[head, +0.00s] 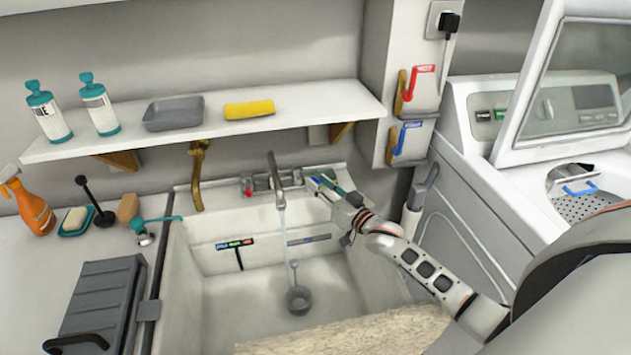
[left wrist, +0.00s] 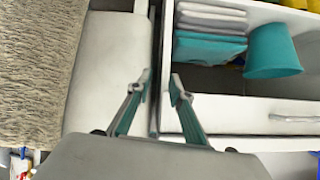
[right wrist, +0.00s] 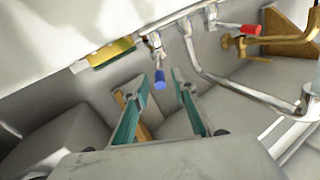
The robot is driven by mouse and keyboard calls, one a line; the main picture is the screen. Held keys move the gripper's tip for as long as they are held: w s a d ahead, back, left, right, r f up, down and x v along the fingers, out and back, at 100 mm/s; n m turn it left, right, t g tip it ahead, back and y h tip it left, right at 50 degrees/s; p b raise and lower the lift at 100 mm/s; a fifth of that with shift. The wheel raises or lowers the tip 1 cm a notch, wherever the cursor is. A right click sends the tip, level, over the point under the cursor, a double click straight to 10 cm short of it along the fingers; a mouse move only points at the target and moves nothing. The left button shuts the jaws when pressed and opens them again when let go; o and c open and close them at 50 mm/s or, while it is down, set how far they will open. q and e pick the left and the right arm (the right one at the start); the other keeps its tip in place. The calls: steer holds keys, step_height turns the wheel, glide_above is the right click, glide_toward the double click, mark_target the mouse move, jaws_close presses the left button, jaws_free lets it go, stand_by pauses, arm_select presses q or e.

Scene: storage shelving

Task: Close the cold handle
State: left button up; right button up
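The cold handle, a short metal lever with a blue tip (right wrist: 159,79), shows in the right wrist view, on the faucet's pipework. My right gripper (right wrist: 168,84) is open, and the blue tip shows between its fingertips; I cannot tell whether they touch it. In the head view the right gripper (head: 322,184) is at the right of the faucet (head: 276,172) and hides the cold handle. Water runs from the spout. The red-tipped hot handle (right wrist: 250,29) also shows. My left gripper (left wrist: 158,82) is open and empty, away from the faucet.
A white shelf (head: 215,125) overhangs the back. A brass pipe (head: 197,175) stands left of the faucet. An open drawer (left wrist: 250,105) with folded cloths shows in the left wrist view.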

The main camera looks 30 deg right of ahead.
mark_target(306, 175)
steer(key=shift+w+a, duration=0.2)
steer(key=shift+w, duration=0.9)
arm_select(q)
steer(key=shift+w+f, duration=0.1)
steer(key=shift+f, duration=0.05)
arm_select(e)
jaws_close()
